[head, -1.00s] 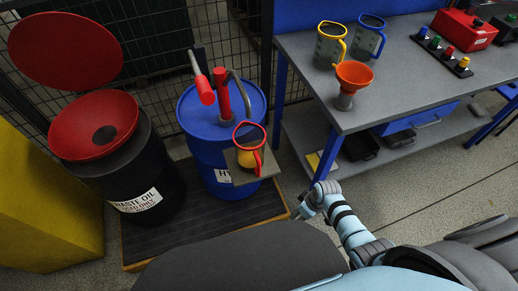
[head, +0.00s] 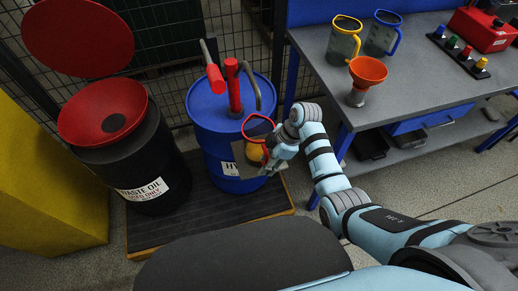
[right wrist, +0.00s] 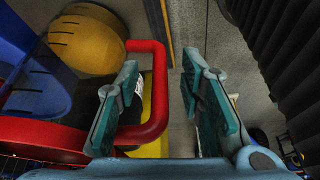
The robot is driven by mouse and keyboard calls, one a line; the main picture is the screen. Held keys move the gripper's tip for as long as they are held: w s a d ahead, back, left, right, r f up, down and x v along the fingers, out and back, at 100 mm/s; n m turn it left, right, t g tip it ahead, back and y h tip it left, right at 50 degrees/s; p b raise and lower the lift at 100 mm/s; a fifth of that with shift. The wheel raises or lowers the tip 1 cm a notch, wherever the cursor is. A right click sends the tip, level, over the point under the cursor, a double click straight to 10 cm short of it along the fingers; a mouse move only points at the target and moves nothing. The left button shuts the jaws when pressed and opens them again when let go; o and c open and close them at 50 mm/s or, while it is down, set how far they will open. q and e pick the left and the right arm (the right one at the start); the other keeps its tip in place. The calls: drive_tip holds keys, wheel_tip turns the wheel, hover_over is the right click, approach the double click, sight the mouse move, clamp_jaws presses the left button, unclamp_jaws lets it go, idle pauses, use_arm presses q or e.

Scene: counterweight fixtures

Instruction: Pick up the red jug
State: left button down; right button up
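The red jug (head: 254,153) has a red rim and handle, with amber content low in it. It stands upright on a small grey shelf (head: 240,153) at the front of the blue drum (head: 212,122). My right gripper (head: 272,160) is at the jug's right side, partly covering it in the head view. In the right wrist view my right gripper (right wrist: 162,105) is open. The red handle (right wrist: 157,85) shows between its two fingers, with the left finger overlapping the handle loop. Contact cannot be told. My left gripper is not in view.
A red-handled pump (head: 233,85) rises from the drum. A black waste oil drum (head: 150,165) with a red funnel stands left. The grey workbench (head: 425,85) at right holds a yellow-rimmed jug (head: 343,42), a blue-rimmed jug (head: 382,35) and an orange funnel (head: 368,72).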

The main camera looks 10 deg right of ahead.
drive_tip(key=shift+a+f, duration=0.2)
drive_tip(key=shift+f, duration=0.35)
clamp_jaws()
drive_tip(key=shift+r, duration=0.1)
